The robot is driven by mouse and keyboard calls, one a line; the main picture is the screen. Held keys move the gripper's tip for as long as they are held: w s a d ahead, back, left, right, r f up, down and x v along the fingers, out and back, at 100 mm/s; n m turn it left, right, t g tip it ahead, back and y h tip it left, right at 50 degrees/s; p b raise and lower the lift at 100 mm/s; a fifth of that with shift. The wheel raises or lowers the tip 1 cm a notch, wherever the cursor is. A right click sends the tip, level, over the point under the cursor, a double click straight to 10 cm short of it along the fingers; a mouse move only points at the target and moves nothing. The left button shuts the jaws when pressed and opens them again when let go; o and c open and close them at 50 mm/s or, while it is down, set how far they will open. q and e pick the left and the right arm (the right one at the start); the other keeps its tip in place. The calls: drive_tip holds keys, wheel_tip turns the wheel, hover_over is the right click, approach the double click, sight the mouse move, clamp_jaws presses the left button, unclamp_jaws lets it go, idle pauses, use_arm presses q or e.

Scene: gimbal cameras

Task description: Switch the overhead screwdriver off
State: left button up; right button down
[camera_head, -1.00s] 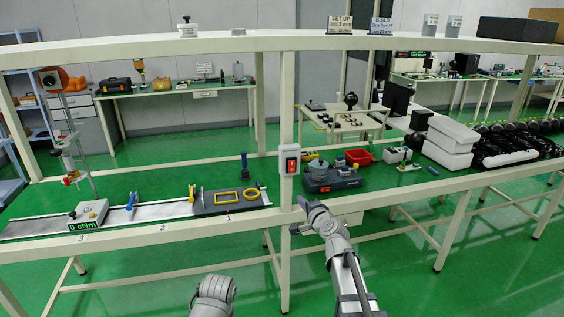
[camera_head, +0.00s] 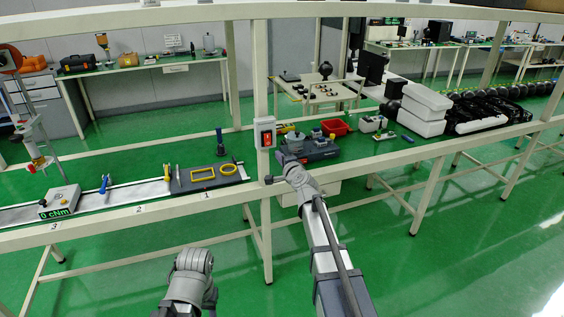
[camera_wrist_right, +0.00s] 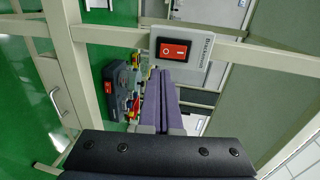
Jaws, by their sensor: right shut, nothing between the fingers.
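A red rocker switch (camera_head: 266,137) in a light grey box is fixed to the front post of the workbench. It also shows close up in the right wrist view (camera_wrist_right: 174,50), with a black surround and a printed label beside it. Which side of the rocker is pressed I cannot tell. My right gripper (camera_head: 280,178) is shut and empty, just below the switch in the head view. In the right wrist view its purple fingers (camera_wrist_right: 160,78) point at the switch, tips just below it. The overhead screwdriver (camera_head: 35,150) hangs at the left. My left gripper is not visible.
The post (camera_head: 262,80) and the bench's front beam (camera_head: 130,213) are close to my right gripper. A dark grey device (camera_head: 310,150) and a red bin (camera_head: 336,127) stand behind. A torque display (camera_head: 58,205) sits at the left. The floor in front is clear.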

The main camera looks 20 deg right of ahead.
drive_tip(key=w+f+b, duration=0.1)
drive_tip(key=w, duration=0.7)
drive_tip(key=shift+w+a+f, duration=0.15)
drive_tip(key=shift+w+a, duration=0.05)
drive_tip(key=shift+w+f, duration=0.15)
drive_tip(key=shift+w, duration=0.1)
drive_tip(key=s+f+b, duration=0.2)
drive_tip(key=s, duration=1.1)
drive_tip(key=shift+s+d+b, duration=0.25)
drive_tip(key=shift+s+b, duration=0.05)
drive_tip(key=shift+s, duration=0.1)
drive_tip(key=shift+f, duration=0.1)
